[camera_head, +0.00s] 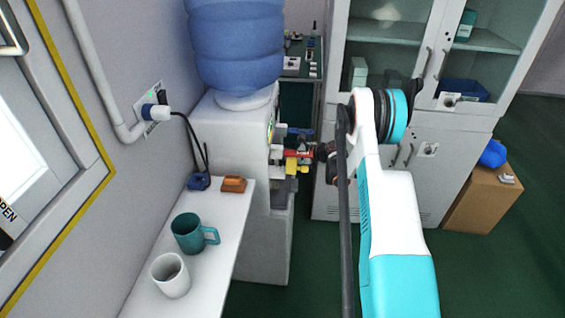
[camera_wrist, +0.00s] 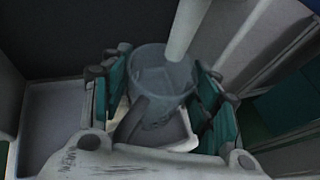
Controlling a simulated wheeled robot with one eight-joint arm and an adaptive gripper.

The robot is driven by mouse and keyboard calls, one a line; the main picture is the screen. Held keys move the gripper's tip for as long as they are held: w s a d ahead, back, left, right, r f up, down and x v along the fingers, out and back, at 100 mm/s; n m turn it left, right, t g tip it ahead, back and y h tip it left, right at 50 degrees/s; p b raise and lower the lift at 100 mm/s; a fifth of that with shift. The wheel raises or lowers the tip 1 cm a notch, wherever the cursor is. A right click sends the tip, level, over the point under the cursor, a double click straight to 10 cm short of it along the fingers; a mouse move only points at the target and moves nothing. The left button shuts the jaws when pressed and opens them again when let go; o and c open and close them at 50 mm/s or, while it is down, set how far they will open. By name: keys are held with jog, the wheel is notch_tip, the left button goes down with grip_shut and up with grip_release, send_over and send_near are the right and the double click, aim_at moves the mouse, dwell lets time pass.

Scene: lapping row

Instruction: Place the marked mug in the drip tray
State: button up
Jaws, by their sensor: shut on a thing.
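In the wrist view a grey, see-through-looking mug (camera_wrist: 160,75) sits between the two teal-padded fingers of my gripper (camera_wrist: 155,98), which is shut on it. The mug's open rim faces up toward the camera, and no mark is readable on it. A pale round spout (camera_wrist: 187,28) comes down over its rim. A pale tray-like surface (camera_wrist: 182,137) lies behind and below the mug; I cannot tell whether the mug touches it. In the head view my gripper (camera_head: 325,160) is at the front of the white water dispenser (camera_head: 235,140); the held mug is not clear there.
A white shelf (camera_head: 215,265) at left holds a teal mug (camera_head: 188,234), a white mug (camera_head: 170,275), a brown block (camera_head: 233,184) and a blue item (camera_head: 199,181). A white cabinet (camera_head: 440,150) and a cardboard box (camera_head: 482,200) stand at right. Green floor is open between.

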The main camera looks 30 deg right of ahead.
notch_tip(320, 180, down, 3)
jog(key=shift+d+f+b, duration=0.15)
jog(key=shift+b, duration=0.4)
jog(key=shift+f, duration=0.3)
jog(key=o, duration=1.1)
jog(key=shift+r, duration=0.25)
jog(key=shift+p+v, duration=2.2)
jog(key=shift+v, duration=3.85)
